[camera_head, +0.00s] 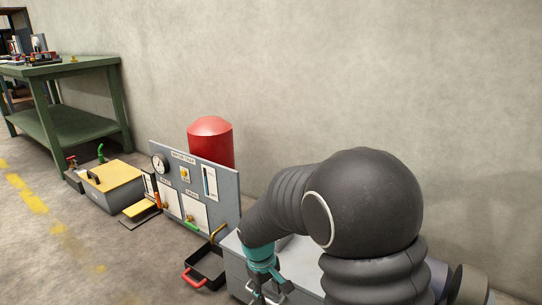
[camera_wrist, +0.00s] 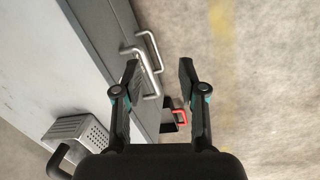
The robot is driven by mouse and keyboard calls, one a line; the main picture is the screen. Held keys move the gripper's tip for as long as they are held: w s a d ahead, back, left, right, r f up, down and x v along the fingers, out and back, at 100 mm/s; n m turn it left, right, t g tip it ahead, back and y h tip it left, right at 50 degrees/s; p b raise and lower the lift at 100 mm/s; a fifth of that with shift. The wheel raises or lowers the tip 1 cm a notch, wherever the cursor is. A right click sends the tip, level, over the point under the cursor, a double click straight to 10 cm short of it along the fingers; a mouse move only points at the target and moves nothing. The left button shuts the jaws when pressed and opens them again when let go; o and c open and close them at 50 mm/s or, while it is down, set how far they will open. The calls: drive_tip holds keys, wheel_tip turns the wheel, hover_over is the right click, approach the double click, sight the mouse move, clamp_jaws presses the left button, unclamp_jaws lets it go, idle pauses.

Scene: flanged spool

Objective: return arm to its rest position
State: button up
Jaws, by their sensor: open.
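My gripper (camera_head: 262,284) points down at the front edge of a grey cabinet (camera_head: 236,268) in the head view, its fingertips partly cut off by the picture's bottom. My dark arm bends over the cabinet and hides much of it. In the wrist view my gripper (camera_wrist: 159,72) has its two fingers apart with nothing held between them. A metal bar handle (camera_wrist: 149,50) on the cabinet front shows close to the left finger; I cannot tell whether they touch. A rounded piece with a tan rim (camera_head: 468,284) is partly hidden at lower right; I cannot tell what it is.
A black tray with a red handle (camera_head: 194,278) lies on the floor beside the cabinet. Left of it stand a gauge panel (camera_head: 218,184), a red cylinder (camera_head: 211,145), a yellow-topped box (camera_head: 112,184) and a green workbench (camera_head: 62,69). A perforated grey box (camera_wrist: 82,132) shows in the wrist view.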

drive_tip(key=s+d+r+m+t+p, duration=0.1)
drive_tip(key=s+d+r+m+p, duration=0.1)
drive_tip(key=s+d+r, duration=0.3)
drive_tip(key=s+d+r+m+t+y+p, duration=0.1)
drive_tip(key=s+d+r, duration=0.5)
drive_tip(key=r, duration=0.8)
drive_tip(key=s+d+r+m+t+p, duration=0.3)
drive_tip(key=s+d+r+m+p, duration=0.1)
drive_tip(key=s+r, duration=0.5)
drive_tip(key=shift+d+r+m, duration=0.45)
drive_tip(key=shift+d+m, duration=0.15)
drive_tip(key=shift+d, duration=0.15)
